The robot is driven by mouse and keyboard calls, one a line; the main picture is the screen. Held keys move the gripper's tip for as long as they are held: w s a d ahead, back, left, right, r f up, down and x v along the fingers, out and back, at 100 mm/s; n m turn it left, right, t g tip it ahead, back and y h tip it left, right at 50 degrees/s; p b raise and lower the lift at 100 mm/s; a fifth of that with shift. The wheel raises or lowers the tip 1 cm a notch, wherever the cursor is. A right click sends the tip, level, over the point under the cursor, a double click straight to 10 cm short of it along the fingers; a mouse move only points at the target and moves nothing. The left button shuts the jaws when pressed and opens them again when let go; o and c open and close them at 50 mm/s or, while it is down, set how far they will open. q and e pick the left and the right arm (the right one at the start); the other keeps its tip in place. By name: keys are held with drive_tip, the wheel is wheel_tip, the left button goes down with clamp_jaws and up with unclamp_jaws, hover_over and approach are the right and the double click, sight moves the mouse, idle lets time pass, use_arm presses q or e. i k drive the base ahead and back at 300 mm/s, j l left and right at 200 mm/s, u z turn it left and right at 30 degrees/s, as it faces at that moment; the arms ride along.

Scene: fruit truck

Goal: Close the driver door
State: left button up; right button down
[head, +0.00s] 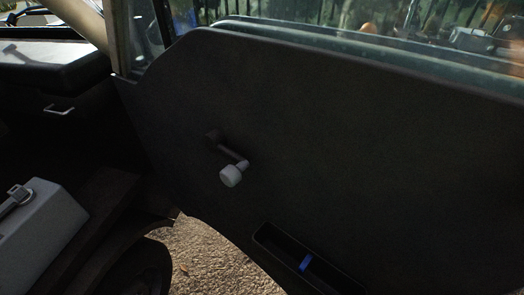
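The inner side of a dark vehicle door (370,140) fills most of the head view, from the centre to the right edge. A window crank (230,165) with a pale knob sticks out of its panel. A door pocket (310,265) with something blue in it sits low on the panel. Gravel ground shows below the door's lower left edge, in a gap beside the cab floor. The door's outer edge is out of view or too dark to make out. Neither of my grippers is in view, and nothing is seen touching the door.
The dark dashboard (55,65) is at the upper left, next to a pale pillar (85,22). A light grey box-like object (45,225) is at the lower left. Gravel (215,260) lies outside. Window glass runs along the door's top.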

sight(398, 176)
drive_tip(key=k+l, duration=0.15)
drive_tip(key=l, duration=0.2)
drive_tip(key=k+l, duration=0.15)
drive_tip(key=l, duration=0.15)
drive_tip(key=k+l+u, duration=0.1)
drive_tip(key=l, duration=0.25)
drive_tip(key=k+l, duration=0.2)
drive_tip(key=l, duration=0.15)
